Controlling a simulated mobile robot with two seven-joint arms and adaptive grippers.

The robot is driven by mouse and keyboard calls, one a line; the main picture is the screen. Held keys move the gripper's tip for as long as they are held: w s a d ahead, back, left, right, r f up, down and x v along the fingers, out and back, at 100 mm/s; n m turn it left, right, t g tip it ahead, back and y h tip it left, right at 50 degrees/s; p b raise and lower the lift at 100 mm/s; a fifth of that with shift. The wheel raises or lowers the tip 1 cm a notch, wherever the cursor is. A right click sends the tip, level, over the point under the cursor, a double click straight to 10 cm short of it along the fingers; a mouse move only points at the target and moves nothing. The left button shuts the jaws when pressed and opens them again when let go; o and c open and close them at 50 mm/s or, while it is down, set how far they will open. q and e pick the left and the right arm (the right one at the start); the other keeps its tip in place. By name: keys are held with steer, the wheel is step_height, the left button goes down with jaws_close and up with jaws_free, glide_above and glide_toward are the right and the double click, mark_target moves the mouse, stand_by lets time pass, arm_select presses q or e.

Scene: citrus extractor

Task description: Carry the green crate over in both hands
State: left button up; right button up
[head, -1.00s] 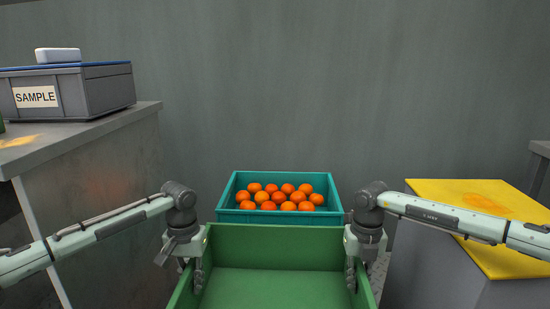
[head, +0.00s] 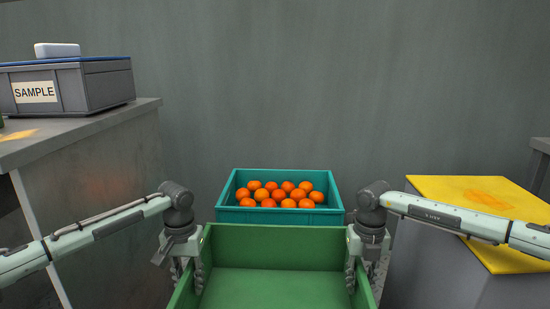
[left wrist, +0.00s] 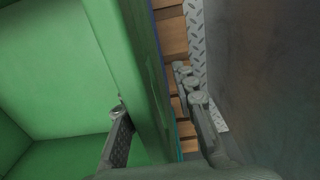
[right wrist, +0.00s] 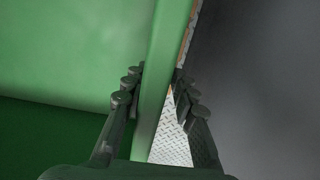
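The green crate (head: 275,247) is in the bottom middle of the head view, and its visible inside is empty. My left gripper (head: 187,272) straddles its left wall. In the left wrist view my left gripper (left wrist: 155,100) has one finger inside the rim and the other outside, with a visible gap to the wall. My right gripper (head: 362,275) straddles the right wall. In the right wrist view my right gripper (right wrist: 155,92) has fingers on both sides of the wall, apart, with a narrow gap outside. The crate's underside is hidden.
A teal crate (head: 280,216) of oranges stands just beyond the green crate. A grey counter at left (head: 75,130) bears a grey SAMPLE box (head: 100,92). A yellow-topped block (head: 450,190) stands at right. Wooden slats (left wrist: 172,40) and patterned metal plate (left wrist: 195,45) show below.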

arm_select(q)
steer(key=shift+o, duration=0.2)
steer(key=shift+d, duration=0.1)
arm_select(e)
steer(key=shift+a, duration=0.1)
arm_select(q)
steer(key=o, duration=0.5)
steer(key=shift+d, duration=0.1)
arm_select(e)
steer(key=shift+a, duration=0.1)
arm_select(q)
steer(key=shift+o, duration=0.2)
steer(key=shift+f, duration=0.1)
arm_select(e)
steer(key=shift+o, duration=0.4)
steer(key=shift+f, duration=0.1)
steer(key=o, duration=0.5)
arm_select(q)
steer(key=shift+o, duration=0.2)
steer(key=o, duration=0.6)
arm_select(e)
steer(key=o, duration=0.6)
